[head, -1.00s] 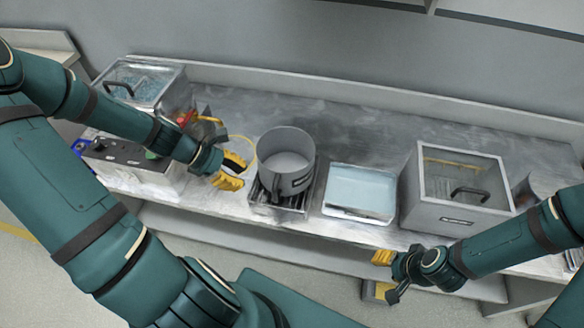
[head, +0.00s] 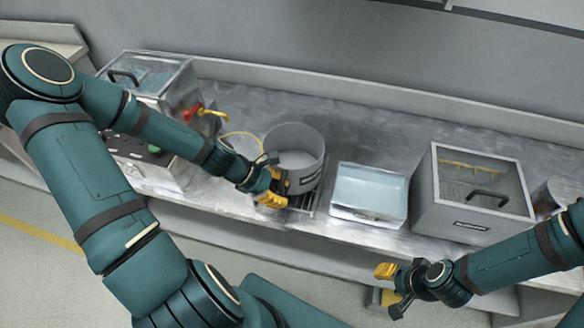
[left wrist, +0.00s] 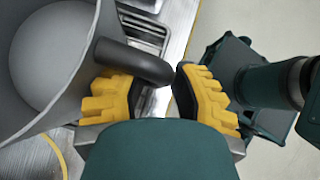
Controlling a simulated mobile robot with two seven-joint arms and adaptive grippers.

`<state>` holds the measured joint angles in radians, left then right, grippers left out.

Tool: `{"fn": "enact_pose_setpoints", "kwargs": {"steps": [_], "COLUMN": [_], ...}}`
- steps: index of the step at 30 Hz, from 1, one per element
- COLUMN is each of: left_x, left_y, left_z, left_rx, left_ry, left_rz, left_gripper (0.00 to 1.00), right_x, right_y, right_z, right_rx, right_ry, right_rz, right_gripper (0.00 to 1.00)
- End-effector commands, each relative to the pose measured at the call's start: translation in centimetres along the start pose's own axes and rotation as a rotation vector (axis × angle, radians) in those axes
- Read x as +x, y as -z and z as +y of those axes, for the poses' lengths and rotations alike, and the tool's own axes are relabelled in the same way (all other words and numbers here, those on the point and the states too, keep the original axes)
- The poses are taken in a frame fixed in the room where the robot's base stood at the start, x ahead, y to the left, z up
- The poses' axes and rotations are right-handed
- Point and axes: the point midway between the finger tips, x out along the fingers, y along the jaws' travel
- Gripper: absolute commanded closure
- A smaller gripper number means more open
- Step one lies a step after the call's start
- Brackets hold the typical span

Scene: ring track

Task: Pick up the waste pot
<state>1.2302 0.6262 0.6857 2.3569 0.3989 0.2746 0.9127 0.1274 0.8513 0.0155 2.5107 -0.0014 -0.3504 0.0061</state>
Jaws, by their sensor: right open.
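The waste pot (head: 296,146) is a grey round pot standing on a slatted rack at the middle of the bench. Its dark handle (left wrist: 140,62) shows in the left wrist view and points out from the wall. My left gripper (head: 276,188) is at the pot's front, by the handle. In the left wrist view its yellow fingers (left wrist: 160,90) are apart, with the handle's end at the gap between them. I cannot tell if either finger touches it. My right gripper (head: 386,284) is open and empty, in front of the bench edge.
A pale blue tray (head: 369,190) is right of the pot, then a grey lidded box (head: 472,190). At left are a clear-lidded bath (head: 155,80) and a control box (head: 150,160). Red and yellow taps (head: 205,114) stand left of the pot. The bench behind is clear.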

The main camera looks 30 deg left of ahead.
Motion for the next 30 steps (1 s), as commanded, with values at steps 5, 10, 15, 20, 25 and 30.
{"fn": "enact_pose_setpoints", "kwargs": {"steps": [5,10,15,20,25,30], "left_x": [0.32,0.28,0.28,0.28,0.27,-0.62], "left_y": [-0.06,-0.06,-0.04,-0.06,-0.05,-0.85], "left_z": [-0.01,0.0,0.0,0.01,0.02,0.07], "left_rx": [0.0,0.0,0.0,0.002,0.001,0.004], "left_ry": [0.0,0.0,0.0,0.0,0.0,-0.002], "left_rz": [0.0,0.0,0.0,0.0,0.0,0.003], "left_gripper": [0.75,0.93,1.0,1.0,1.0,1.0], "right_x": [0.05,0.03,0.03,0.04,0.04,-0.39], "right_y": [-0.06,-0.06,-0.06,-0.05,-0.05,0.08], "right_z": [0.02,0.01,0.01,0.01,0.01,-0.15], "right_rx": [0.0,0.0,0.0,0.0,0.0,0.001], "right_ry": [0.0,0.0,0.0,0.0,0.0,0.0], "right_rz": [-0.002,-0.002,-0.001,-0.001,-0.001,0.001], "right_gripper": [0.53,0.53,0.53,0.53,0.53,0.53]}}
